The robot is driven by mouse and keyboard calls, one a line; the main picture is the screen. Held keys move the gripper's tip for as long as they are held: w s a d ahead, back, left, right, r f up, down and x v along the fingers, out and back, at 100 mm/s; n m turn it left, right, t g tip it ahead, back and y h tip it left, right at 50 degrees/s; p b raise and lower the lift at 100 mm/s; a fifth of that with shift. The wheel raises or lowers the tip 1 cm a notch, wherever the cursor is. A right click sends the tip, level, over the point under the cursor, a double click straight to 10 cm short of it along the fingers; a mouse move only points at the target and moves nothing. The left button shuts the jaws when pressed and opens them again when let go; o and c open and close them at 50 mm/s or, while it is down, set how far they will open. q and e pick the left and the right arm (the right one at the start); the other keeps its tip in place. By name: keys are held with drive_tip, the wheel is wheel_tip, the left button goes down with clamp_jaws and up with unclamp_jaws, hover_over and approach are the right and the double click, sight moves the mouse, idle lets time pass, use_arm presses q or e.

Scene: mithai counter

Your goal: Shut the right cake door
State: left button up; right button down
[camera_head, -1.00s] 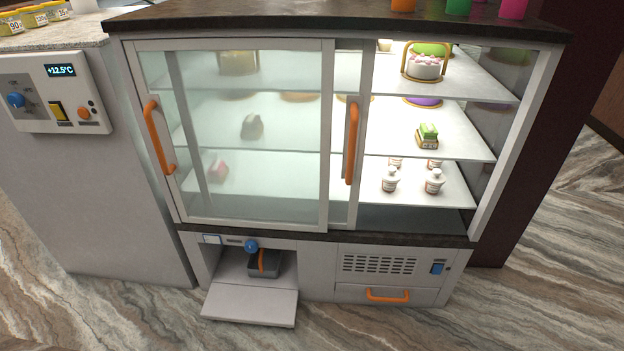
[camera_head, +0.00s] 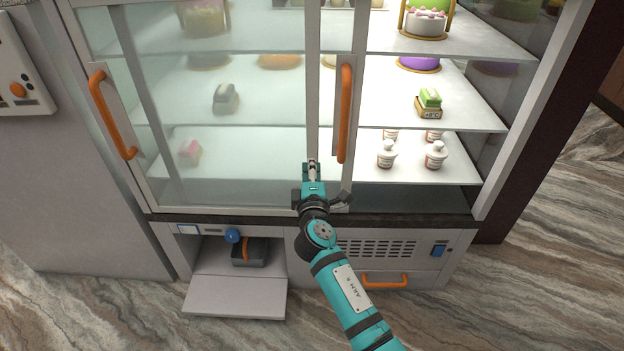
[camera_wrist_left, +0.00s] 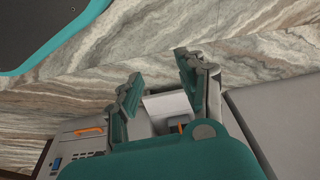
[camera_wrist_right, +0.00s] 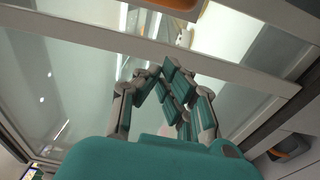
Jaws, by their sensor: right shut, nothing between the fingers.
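The right cake door's orange handle (camera_head: 345,114) stands upright near the middle of the display case. That door is slid to the left, mostly behind the frosted left door (camera_head: 226,130), so the right half of the case is open. My right gripper (camera_head: 312,166) is shut and empty, just left of the handle's lower end, in front of the door frames. In the right wrist view, its fingertips (camera_wrist_right: 160,72) are together and an orange handle (camera_wrist_right: 180,5) shows at the top edge. My left gripper (camera_wrist_left: 158,66) is open and empty, above the floor, outside the head view.
The left door has its own orange handle (camera_head: 112,115). Cakes (camera_head: 425,24) and white jars (camera_head: 435,155) stand on the shelves in the open half. Below, an open flap (camera_head: 236,297) sticks out, and a drawer handle (camera_head: 385,281) is at right.

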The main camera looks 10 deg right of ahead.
sight(313, 149)
drive_tip(key=x, duration=0.3)
drive_tip(key=shift+w+f, duration=0.1)
drive_tip(key=shift+w, duration=0.15)
drive_tip(key=shift+w+d, duration=0.1)
drive_tip(key=shift+d, duration=0.35)
use_arm(q)
drive_tip(key=shift+s+f+p, duration=0.25)
drive_tip(key=shift+f+p, duration=0.15)
drive_tip(key=shift+f, duration=0.65)
use_arm(e)
drive_tip(key=shift+s+d, duration=0.45)
drive_tip(key=shift+d, duration=0.25)
drive_tip(key=shift+s+d, duration=0.45)
drive_tip(key=shift+d, duration=0.25)
drive_tip(key=shift+d, duration=0.1)
